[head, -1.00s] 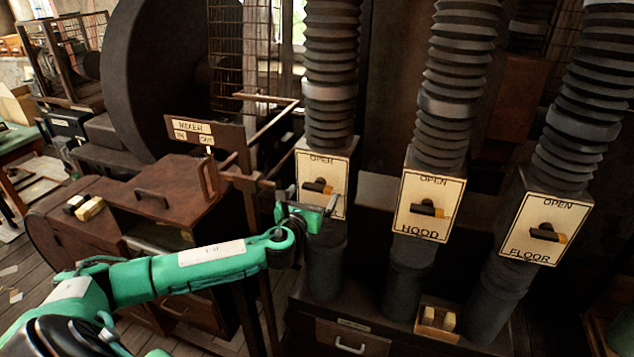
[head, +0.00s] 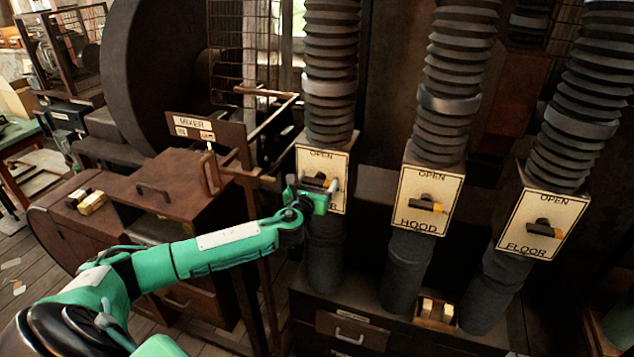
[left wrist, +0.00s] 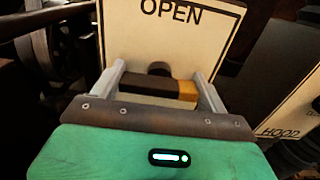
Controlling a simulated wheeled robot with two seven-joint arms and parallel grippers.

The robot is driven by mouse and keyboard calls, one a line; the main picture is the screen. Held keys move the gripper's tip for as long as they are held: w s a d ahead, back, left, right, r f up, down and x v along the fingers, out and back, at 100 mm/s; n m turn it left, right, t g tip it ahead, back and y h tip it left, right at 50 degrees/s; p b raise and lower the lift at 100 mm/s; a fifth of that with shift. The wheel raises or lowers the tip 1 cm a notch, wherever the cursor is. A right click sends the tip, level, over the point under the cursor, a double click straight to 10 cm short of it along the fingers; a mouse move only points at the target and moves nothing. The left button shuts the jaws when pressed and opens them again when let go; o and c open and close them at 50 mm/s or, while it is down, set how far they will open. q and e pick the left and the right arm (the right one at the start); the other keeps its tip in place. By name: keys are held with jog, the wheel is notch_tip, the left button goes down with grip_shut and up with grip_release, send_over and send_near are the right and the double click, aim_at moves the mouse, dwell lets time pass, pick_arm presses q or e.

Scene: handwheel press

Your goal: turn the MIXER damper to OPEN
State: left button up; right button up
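The leftmost damper plate (head: 340,165) reads OPEN at its top; its lower word is hidden behind my left gripper (head: 318,187). Its dark handle (head: 314,180) lies roughly level. In the left wrist view the handle (left wrist: 145,87) shows its orange end (left wrist: 187,90) on the right, below the word OPEN. My left gripper (left wrist: 163,80) is open, with one finger near each end of the handle. I cannot tell whether either finger touches it. My right gripper is not in view.
The HOOD damper (head: 427,203) and FLOOR damper (head: 545,227) stand to the right, handles roughly level. A MIXER sign (head: 191,122) stands on the brown machine (head: 165,190) at left. A small box with blocks (head: 437,312) sits below. Ribbed hoses (head: 330,75) rise above the plates.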

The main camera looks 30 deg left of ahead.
pick_arm(q)
jog(key=shift+f, duration=0.1)
jog(key=n+b, duration=0.2)
jog(key=n, duration=0.1)
jog(key=n+b, duration=0.2)
jog(key=n, duration=0.3)
jog(key=shift+a+f+n, duration=0.1)
jog(key=shift+a+n, duration=0.05)
jog(key=shift+n, duration=0.15)
jog(key=n+b, duration=0.1)
jog(key=n, duration=0.3)
jog(key=shift+n+b, duration=0.3)
jog(key=n, duration=0.3)
jog(key=shift+a+n+b, duration=0.1)
jog(key=shift+n+b, duration=0.2)
jog(key=shift+b, duration=0.05)
jog(key=shift+n, duration=0.5)
jog(key=shift+f, duration=0.1)
jog(key=o, duration=1)
